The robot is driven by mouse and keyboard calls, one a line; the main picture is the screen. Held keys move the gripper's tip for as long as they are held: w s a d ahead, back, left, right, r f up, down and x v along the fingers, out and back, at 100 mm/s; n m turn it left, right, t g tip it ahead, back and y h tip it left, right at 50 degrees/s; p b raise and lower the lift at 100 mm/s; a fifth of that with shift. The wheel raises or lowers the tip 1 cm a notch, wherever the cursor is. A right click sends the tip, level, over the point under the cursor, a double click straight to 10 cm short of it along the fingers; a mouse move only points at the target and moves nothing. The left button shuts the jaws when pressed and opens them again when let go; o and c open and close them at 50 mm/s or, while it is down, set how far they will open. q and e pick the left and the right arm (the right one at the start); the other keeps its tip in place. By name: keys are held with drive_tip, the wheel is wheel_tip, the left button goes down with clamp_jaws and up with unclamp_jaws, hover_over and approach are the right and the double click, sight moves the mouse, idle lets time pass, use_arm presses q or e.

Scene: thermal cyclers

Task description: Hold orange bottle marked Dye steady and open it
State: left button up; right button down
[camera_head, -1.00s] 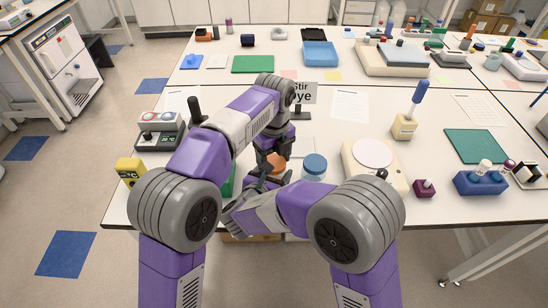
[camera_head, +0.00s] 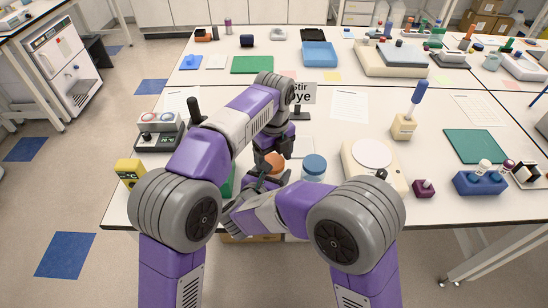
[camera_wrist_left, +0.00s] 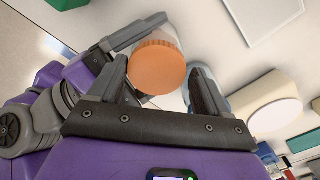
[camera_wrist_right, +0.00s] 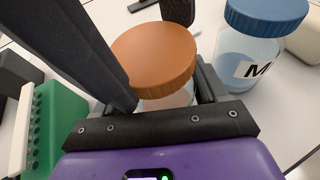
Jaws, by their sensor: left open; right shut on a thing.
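The bottle with the orange cap (camera_head: 275,162) stands near the front edge of the bench, partly behind my arms. Its cap (camera_wrist_right: 155,55) and a little of its clear body show in the right wrist view; no Dye label is visible on it. My right gripper (camera_wrist_right: 170,95) is shut on the bottle, its fingers around the body below the cap. My left gripper (camera_wrist_left: 163,78) is open. The orange cap (camera_wrist_left: 158,68) shows between and beyond its fingertips in the left wrist view; I cannot tell whether they touch it.
A blue-capped bottle (camera_head: 314,166), marked with an M in the right wrist view (camera_wrist_right: 250,60), stands close beside the orange-capped one. A white round-topped device (camera_head: 372,155) is to the right. A green object (camera_wrist_right: 50,125) is to the left.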

use_arm(q)
wheel_tip(320, 180, up, 4)
drive_tip(key=shift+s+a+f, duration=0.1)
drive_tip(key=shift+c, duration=0.4)
drive_tip(key=m, duration=0.1)
drive_tip(key=d+r+m, duration=0.1)
drive_tip(key=m, duration=0.1)
drive_tip(key=shift+r, duration=0.25)
drive_tip(key=r+m, duration=0.2)
drive_tip(key=m, duration=0.1)
drive_tip(key=shift+a+m, duration=0.25)
drive_tip(key=shift+m, duration=0.05)
drive_tip(key=shift+f, duration=3.85)
